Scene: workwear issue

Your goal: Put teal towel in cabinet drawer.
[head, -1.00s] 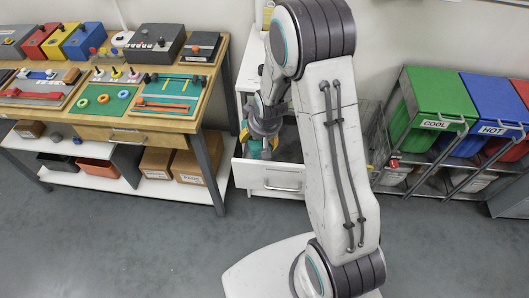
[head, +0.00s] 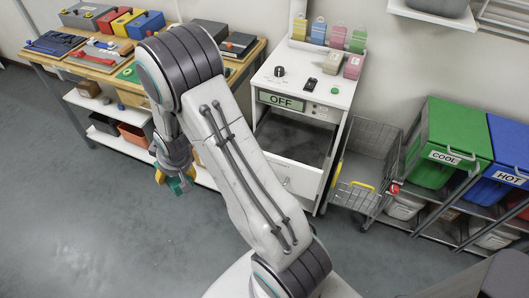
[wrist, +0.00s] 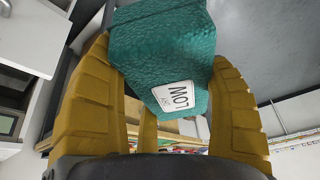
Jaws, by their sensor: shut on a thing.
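The teal towel (wrist: 165,50), with a white label reading LOW, is held between the yellow fingers of my gripper (wrist: 165,105) in the wrist view. In the head view my gripper (head: 176,183) hangs left of the white cabinet, with a bit of teal showing between its fingers. The cabinet (head: 318,85) has an OFF sign on its front. Its drawer (head: 302,181) looks pulled out, with a dark grey inside visible and a handle on its front. My arm hides part of the drawer's left side. The gripper is apart from the drawer, over open floor.
A wooden workbench (head: 82,56) with coloured boxes stands at the left, with bins on its lower shelf. A wire cart (head: 366,150) stands right of the cabinet. Green COOL (head: 450,135) and blue HOT (head: 508,150) bins are further right. Floor at the front left is clear.

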